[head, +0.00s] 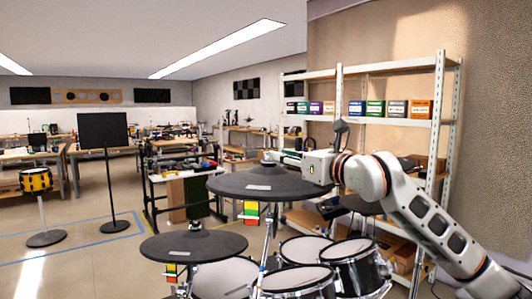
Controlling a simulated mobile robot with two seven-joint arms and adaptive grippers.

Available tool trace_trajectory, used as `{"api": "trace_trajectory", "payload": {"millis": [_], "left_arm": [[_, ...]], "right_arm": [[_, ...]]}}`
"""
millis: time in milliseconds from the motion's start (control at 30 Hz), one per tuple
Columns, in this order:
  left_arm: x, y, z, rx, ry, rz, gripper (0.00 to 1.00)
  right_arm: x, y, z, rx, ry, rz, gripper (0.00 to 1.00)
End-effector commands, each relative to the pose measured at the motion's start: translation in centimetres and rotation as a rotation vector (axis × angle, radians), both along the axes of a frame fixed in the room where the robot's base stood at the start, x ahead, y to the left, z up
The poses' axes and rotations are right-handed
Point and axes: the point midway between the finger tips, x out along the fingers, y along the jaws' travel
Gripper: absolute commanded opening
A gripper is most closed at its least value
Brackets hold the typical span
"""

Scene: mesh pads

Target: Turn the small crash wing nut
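A dark cymbal pad (235,187) with a pale label sits on a stand in the middle of the head view. A small fitting (268,155) stands on its raised centre; I cannot make out the wing nut's wings. My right gripper (282,156) comes in from the right, over the right half of this cymbal, with its tip beside the fitting. Whether its fingers are apart, or touch the fitting, is too small to tell. A second dark cymbal pad (165,247) is lower and to the left, with its own centre fitting (195,226). My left gripper is not in view.
Several drums with pale heads (298,279) stand below the cymbals. A shelf rack (438,110) with coloured boxes stands behind my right arm. A music stand (102,130) and a yellow drum (36,180) are at left, with open floor around them.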

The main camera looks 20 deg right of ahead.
Motion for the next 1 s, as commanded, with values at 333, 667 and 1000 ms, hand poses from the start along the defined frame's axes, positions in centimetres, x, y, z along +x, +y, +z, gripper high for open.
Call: {"api": "trace_trajectory", "payload": {"millis": [333, 667, 1000], "left_arm": [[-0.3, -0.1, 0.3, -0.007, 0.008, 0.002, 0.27], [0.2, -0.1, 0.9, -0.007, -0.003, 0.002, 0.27], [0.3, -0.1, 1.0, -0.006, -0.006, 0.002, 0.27]], "right_arm": [[4.6, 1.9, 0.1, 0.001, 0.0, 0.001, 0.23], [5.6, 2.3, 0.0, 0.0, 0.0, 0.001, 0.23], [5.5, 2.3, 0.0, 0.0, 0.001, 0.001, 0.0]]}}
